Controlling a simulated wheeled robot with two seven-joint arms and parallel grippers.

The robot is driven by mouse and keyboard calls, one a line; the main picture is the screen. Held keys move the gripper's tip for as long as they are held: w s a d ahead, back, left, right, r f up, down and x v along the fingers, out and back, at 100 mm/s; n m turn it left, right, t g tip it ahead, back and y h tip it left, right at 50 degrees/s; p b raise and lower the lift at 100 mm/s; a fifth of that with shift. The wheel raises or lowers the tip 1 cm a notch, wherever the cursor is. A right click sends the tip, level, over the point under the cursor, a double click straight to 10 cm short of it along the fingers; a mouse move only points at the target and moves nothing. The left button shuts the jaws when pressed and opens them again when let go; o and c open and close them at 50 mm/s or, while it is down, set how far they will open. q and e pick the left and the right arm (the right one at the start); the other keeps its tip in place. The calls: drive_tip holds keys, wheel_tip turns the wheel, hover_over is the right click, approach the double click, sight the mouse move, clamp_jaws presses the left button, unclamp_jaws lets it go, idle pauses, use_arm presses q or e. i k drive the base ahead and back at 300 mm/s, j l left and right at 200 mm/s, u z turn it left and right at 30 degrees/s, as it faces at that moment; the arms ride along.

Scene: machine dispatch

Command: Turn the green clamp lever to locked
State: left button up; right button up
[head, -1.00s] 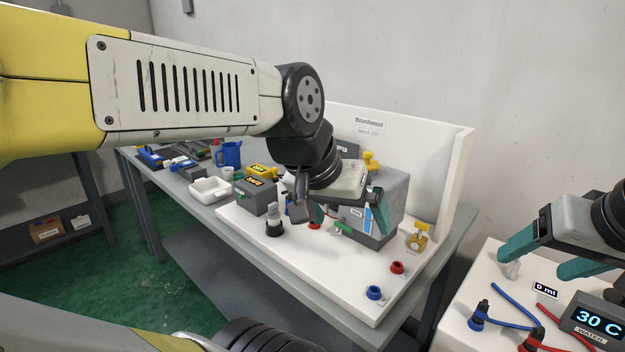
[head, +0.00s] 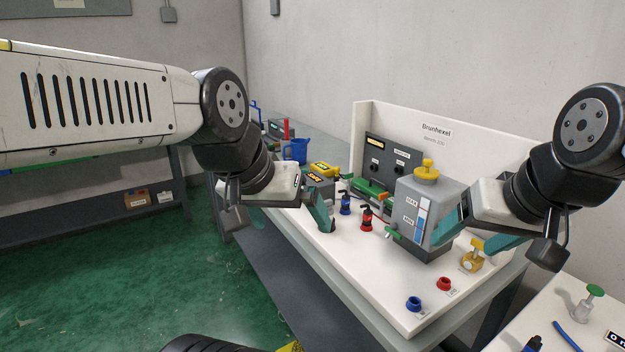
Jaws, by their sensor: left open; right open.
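A small green lever (head: 393,233) sticks out at the lower left of the grey machine box (head: 405,215). I cannot read its locked mark. A green knob on a post (head: 594,291) also stands on the right-hand bench. My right gripper (head: 460,243) is open in front of the box's right side, its teal fingers overlapping the box in the picture; it looks empty. My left gripper (head: 318,222) is open and empty over the bench's left part, apart from the green lever. Its far finger is partly hidden.
The white bench (head: 375,280) carries a blue port (head: 414,303), a red port (head: 444,284), a yellow clamp (head: 472,257), and blue (head: 345,204) and red (head: 367,219) valves. A white back panel (head: 480,140) stands behind. The front strip is mostly clear.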

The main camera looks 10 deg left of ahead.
sight(348, 177)
drive_tip(key=u, duration=0.2)
drive_tip(key=i+j+u, duration=0.1)
drive_tip(key=j, duration=0.3)
drive_tip(key=i+j, duration=0.3)
drive_tip(key=i+j+u, duration=0.15)
drive_tip(key=i+j, duration=0.15)
drive_tip(key=i, duration=0.05)
